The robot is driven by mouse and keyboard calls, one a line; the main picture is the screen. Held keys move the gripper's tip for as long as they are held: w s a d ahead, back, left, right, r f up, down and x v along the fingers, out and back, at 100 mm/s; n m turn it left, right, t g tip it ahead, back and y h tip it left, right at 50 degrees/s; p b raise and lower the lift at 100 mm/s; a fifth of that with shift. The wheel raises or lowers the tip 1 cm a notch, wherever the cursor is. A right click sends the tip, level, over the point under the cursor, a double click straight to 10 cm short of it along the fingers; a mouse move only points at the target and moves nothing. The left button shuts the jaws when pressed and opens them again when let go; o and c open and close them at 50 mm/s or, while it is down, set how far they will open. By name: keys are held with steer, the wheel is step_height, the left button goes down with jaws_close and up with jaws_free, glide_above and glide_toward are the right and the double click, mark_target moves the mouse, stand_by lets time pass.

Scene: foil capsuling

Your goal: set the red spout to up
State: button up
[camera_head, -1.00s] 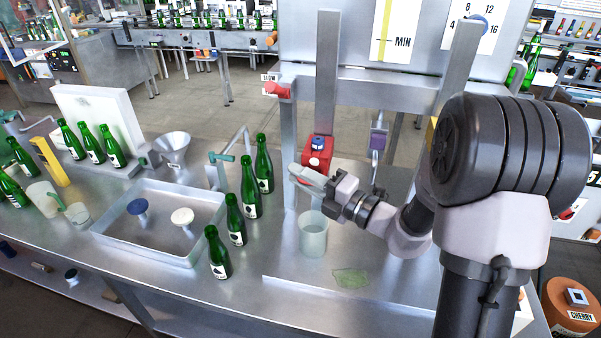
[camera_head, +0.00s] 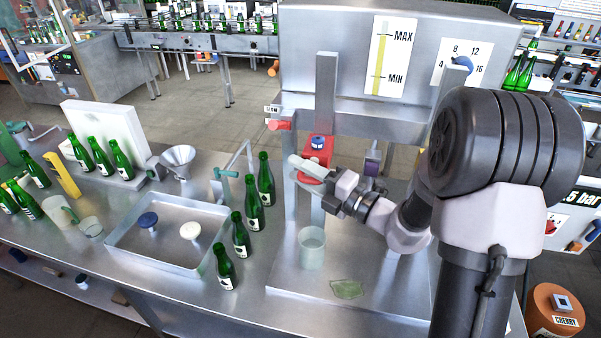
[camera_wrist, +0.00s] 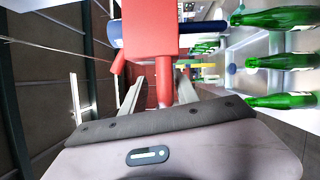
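A purple spout (camera_head: 372,158) hangs on the stand to the right. A red handle (camera_head: 279,125) is by the SLOW label. A clear cup (camera_head: 312,247) stands below. Green bottles (camera_head: 241,235) and a steel tray (camera_head: 126,240) are at left. A green cloth (camera_head: 347,289) lies at front.

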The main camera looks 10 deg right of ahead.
mark_target(318, 182)
steer(key=shift+f, duration=0.15)
steer(key=shift+s+d, duration=0.15)
steer(key=shift+d, duration=0.05)
steer(key=v, duration=0.7)
